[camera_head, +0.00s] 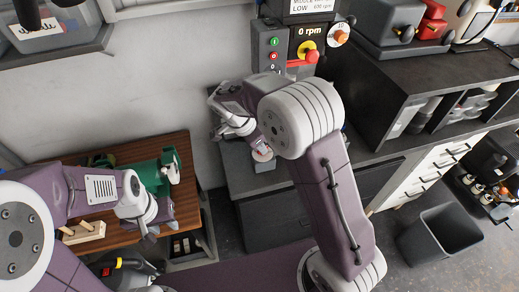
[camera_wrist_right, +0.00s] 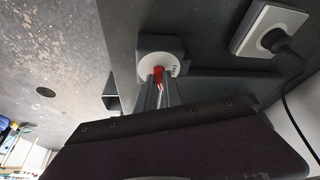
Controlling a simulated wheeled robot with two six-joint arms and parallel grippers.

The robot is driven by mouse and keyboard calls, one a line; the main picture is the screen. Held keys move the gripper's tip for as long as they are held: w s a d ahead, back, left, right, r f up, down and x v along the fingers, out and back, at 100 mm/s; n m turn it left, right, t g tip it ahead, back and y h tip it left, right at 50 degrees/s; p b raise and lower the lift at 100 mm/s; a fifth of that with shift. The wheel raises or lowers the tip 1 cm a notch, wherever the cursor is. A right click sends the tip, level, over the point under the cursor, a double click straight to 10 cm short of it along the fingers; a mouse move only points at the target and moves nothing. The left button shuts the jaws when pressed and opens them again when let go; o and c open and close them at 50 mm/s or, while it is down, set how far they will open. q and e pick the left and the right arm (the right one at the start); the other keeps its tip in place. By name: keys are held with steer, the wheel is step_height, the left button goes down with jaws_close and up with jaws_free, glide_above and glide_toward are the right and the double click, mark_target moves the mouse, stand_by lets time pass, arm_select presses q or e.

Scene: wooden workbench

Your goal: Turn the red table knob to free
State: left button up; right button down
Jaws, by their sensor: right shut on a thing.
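The red table knob (camera_wrist_right: 158,74) sits on a round white dial (camera_wrist_right: 147,64) fixed to a dark grey block. In the right wrist view my right gripper (camera_wrist_right: 158,88) has its two fingers closed around the knob, which partly hides it.
A control panel (camera_head: 305,42) reading 0 rpm, with a red knob and buttons, stands behind my right arm. A green tool (camera_head: 158,172) lies on the wooden bench (camera_head: 100,226) at left. A socket with a plug (camera_wrist_right: 270,35) and cable is near the right gripper.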

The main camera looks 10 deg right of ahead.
steer(key=n+b, duration=0.1)
steer(key=n, duration=0.1)
steer(key=n+t+b, duration=0.1)
steer(key=shift+s+d+n+y, duration=0.1)
steer(key=shift+d+n+y, duration=0.05)
steer(key=shift+n+y, duration=0.2)
steer(key=shift+n+t+y+b, duration=0.25)
steer(key=shift+n+t+b, duration=0.15)
steer(key=shift+n+b, duration=0.4)
steer(key=shift+d+r+n+t+y, duration=0.15)
steer(key=shift+n+t+y, duration=0.15)
steer(key=shift+n, duration=0.75)
steer(key=shift+s+r+n+y, duration=0.1)
steer(key=shift+n+y, duration=0.2)
steer(key=shift+n, duration=0.6)
steer(key=shift+d+r+n+y+p, duration=0.1)
steer(key=shift+n+y+p, duration=0.2)
steer(key=shift+n+p, duration=0.4)
arm_select(q)
steer(key=shift+f+p, duration=0.3)
steer(key=shift+p, duration=0.85)
arm_select(e)
steer(key=shift+d+n+t+y, duration=0.15)
steer(key=shift+n+y, duration=0.2)
steer(key=shift+n, duration=0.6)
steer(key=shift+n+t+y, duration=0.15)
steer(key=shift+n+y, duration=0.2)
steer(key=shift+n, duration=0.6)
